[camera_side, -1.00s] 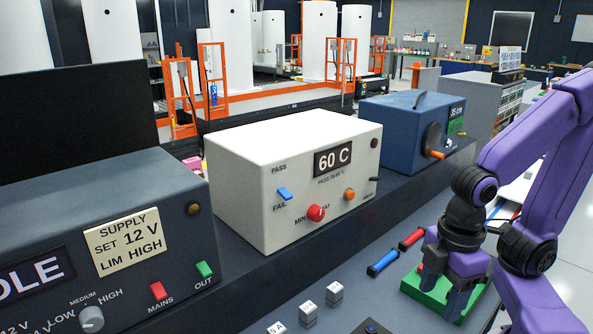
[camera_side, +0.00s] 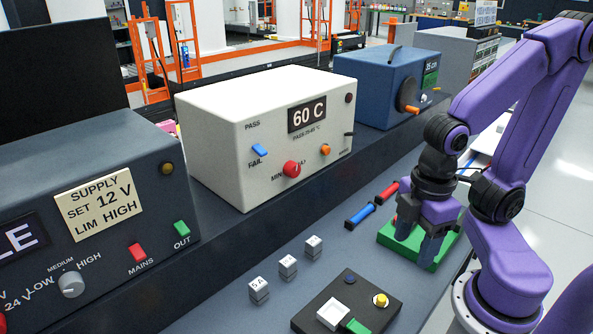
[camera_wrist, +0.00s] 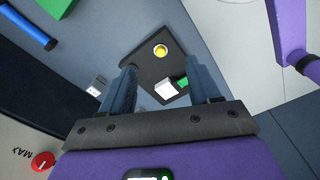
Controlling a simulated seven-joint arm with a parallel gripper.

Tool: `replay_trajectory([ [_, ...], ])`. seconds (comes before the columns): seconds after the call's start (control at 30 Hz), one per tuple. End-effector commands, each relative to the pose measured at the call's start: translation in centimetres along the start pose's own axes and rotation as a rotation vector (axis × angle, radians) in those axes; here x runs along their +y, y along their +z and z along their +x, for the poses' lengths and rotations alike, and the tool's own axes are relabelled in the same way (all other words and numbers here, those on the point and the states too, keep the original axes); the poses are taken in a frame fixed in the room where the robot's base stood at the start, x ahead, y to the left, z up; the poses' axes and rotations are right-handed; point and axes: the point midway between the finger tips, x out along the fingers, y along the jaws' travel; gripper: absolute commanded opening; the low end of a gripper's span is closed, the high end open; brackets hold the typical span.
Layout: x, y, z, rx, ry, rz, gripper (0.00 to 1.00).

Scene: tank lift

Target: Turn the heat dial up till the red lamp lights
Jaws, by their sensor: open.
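The white box (camera_side: 240,140) shows "60 C" on its display (camera_side: 306,114). Its heat dial is a red knob (camera_side: 291,169) between MIN and MAX; the knob also shows in the wrist view (camera_wrist: 42,160) at the lower left. A round dark red lamp (camera_side: 348,98) at the box's upper right looks unlit. My gripper (camera_side: 417,240) is open, pointing down in front of the green block, well right of the dial and apart from it. In the wrist view my gripper's fingers (camera_wrist: 162,82) are spread with nothing held between them.
The box also has a blue switch (camera_side: 259,150) and an orange knob (camera_side: 325,150). A dark supply (camera_side: 110,180) stands left, a blue machine (camera_side: 375,85) right. Small grey cubes (camera_side: 288,265), a black panel (camera_side: 345,305), a green block (camera_side: 385,238) and coloured rods (camera_side: 360,214) lie in front.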

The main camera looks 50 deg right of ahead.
Motion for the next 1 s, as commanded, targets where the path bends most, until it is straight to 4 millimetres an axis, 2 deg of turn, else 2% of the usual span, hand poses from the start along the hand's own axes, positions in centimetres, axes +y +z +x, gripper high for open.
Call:
replay_trajectory([
  [0.27, 0.0, 0.0, 0.1, -0.006, 0.002, -0.001, 0.62],
  [0.47, 0.7, 1.0, 1.6, -0.165, 0.071, -0.038, 0.62],
  [0.6, 2.2, 2.2, 3.1, -0.381, 0.203, -0.092, 0.62],
  [0.73, 3.9, 2.9, 3.8, -0.564, 0.364, -0.15, 0.62],
  [0.87, 5.7, 2.9, 4.0, -0.716, 0.551, -0.219, 0.62],
  [1.0, 7.4, 1.9, 3.8, -0.841, 0.777, -0.304, 0.62],
])
